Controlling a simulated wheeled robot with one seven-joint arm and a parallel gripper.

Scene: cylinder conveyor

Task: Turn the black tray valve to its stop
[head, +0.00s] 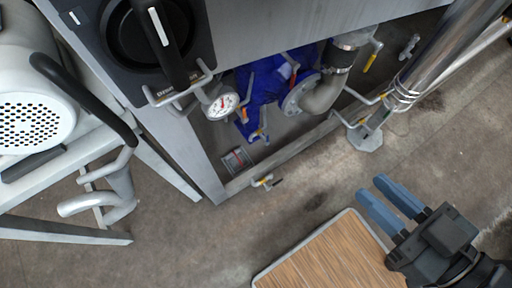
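A small valve (265,182) with a yellowish body and a dark handle sits at the front edge of the metal tray (290,153) below the blue pump. It is small in view, so its exact handle angle is hard to tell. My gripper (369,187) is at the lower right, with two blue fingers apart and nothing between them. It is well to the right of the valve and not touching it.
A blue pump (262,88) with a gauge (221,103) and pipes stands on the tray. A black panel with a large handle (160,38) is above. A wood-topped surface (325,255) lies left of my gripper. Bare floor (210,245) lies between.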

